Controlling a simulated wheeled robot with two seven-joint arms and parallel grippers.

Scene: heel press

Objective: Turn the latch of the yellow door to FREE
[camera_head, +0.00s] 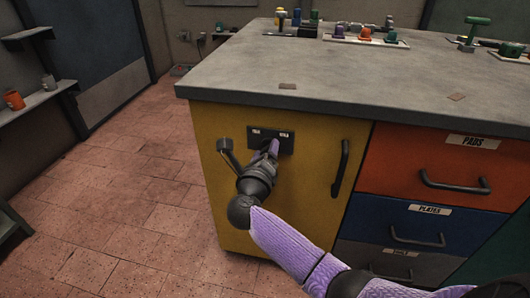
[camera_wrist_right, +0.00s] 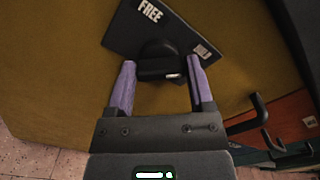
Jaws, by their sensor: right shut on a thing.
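The yellow door (camera_head: 310,185) is the left front of the cabinet and looks closed. Its black latch plate (camera_head: 287,147) has two small white labels. In the right wrist view the plate (camera_wrist_right: 125,30) looks tilted, with FREE readable at its upper left and a second label, too small to read, at its right. A pale mark shows near the latch's right end. In the head view my right gripper (camera_head: 267,152) hides most of the latch. My left gripper is out of view.
A black bar handle (camera_head: 341,168) stands out from the door, right of the latch. Orange, blue and grey drawers with handles lie further right. The grey worktop (camera_head: 330,65) overhangs the door. Tiled floor (camera_head: 130,200) is open to the left.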

